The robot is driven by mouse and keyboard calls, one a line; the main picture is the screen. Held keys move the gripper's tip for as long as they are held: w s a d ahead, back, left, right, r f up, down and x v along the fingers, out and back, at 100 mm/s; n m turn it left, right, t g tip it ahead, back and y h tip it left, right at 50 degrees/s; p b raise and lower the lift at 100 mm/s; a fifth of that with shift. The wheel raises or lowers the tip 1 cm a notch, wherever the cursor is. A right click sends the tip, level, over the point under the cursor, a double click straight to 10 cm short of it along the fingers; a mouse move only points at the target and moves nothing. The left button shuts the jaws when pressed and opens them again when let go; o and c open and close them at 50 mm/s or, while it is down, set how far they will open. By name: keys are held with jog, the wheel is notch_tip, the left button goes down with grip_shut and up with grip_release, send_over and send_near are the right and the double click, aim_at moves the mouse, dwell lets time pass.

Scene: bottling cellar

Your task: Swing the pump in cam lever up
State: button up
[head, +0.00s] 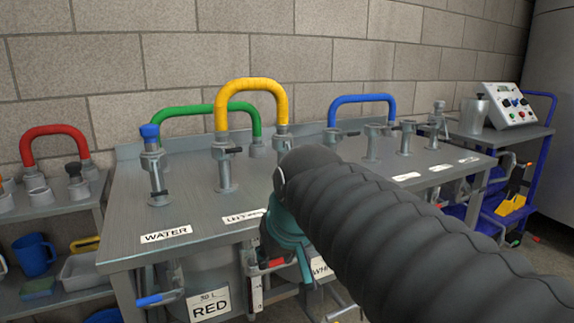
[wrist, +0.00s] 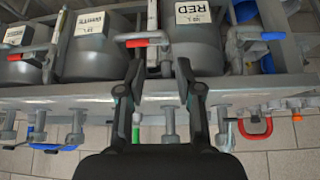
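My gripper (wrist: 160,72) is open and empty in the wrist view, its two black fingers apart. In the head view its teal body (head: 287,232) is at the front edge of the steel bench (head: 130,220), partly hidden by my arm. Several pipe couplings stand on the bench. Dark levers show on the coupling by the WATER label (head: 166,234), on the yellow hose's near coupling (head: 228,150) and on couplings further right. I cannot tell which lever is the pump in cam lever; no label reading pump in is legible.
A yellow hose (head: 252,84), a green hose (head: 196,109) and a blue hose (head: 361,98) arch over the bench. A red hose (head: 55,130) is on the left rack. In the wrist view, a red-handled valve lever (wrist: 137,43) is near my fingers, by tanks labelled WHITE and RED (wrist: 194,14).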

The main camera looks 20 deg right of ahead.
jog(key=w+d+r+m+t+h+b, duration=0.1)
jog(key=w+d+r+b, duration=0.1)
jog(key=w+d+r, duration=0.65)
jog(key=w+d+r+t+h+b, duration=0.1)
jog(key=w+d+r+b, duration=0.2)
jog(key=w+d+r, duration=0.55)
jog(key=a+x, duration=0.1)
jog(key=x, duration=0.4)
jog(key=a+x, duration=0.1)
jog(key=x, duration=0.5)
jog(key=w+a+b+x, duration=0.1)
jog(key=x, duration=0.4)
jog(key=shift+w+a+f, duration=0.15)
jog(key=shift+w+a, duration=0.05)
jog(key=shift+a, duration=0.05)
jog(key=shift+c, duration=0.2)
grip_shut()
